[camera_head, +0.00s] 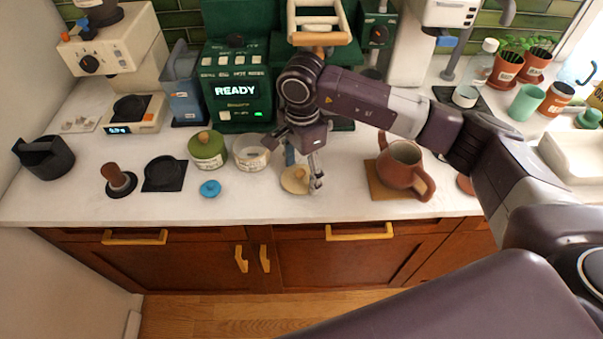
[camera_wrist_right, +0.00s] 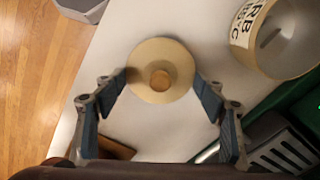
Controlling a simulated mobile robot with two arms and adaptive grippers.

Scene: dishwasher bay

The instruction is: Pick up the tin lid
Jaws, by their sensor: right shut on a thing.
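The tin lid is a round beige disc with a small knob (camera_head: 294,181) near the counter's front edge; it also shows in the right wrist view (camera_wrist_right: 146,88), knob facing the camera. My right gripper (camera_head: 303,175) reaches down over it. In the wrist view, its two blue-padded fingers close on opposite sides of the lid's rim. I cannot tell whether the lid is clear of the counter. An open, labelled tin (camera_head: 249,155) stands just left of the gripper and is seen in the wrist view (camera_wrist_right: 275,42). My left gripper is not in view.
A green jar (camera_head: 207,150) and a small blue lid (camera_head: 210,188) are to the left. A brown jug (camera_head: 401,165) stands to the right on a mat. A green machine (camera_head: 236,95) stands behind. The counter's front edge is close, with bare counter between the blue lid and tin lid.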

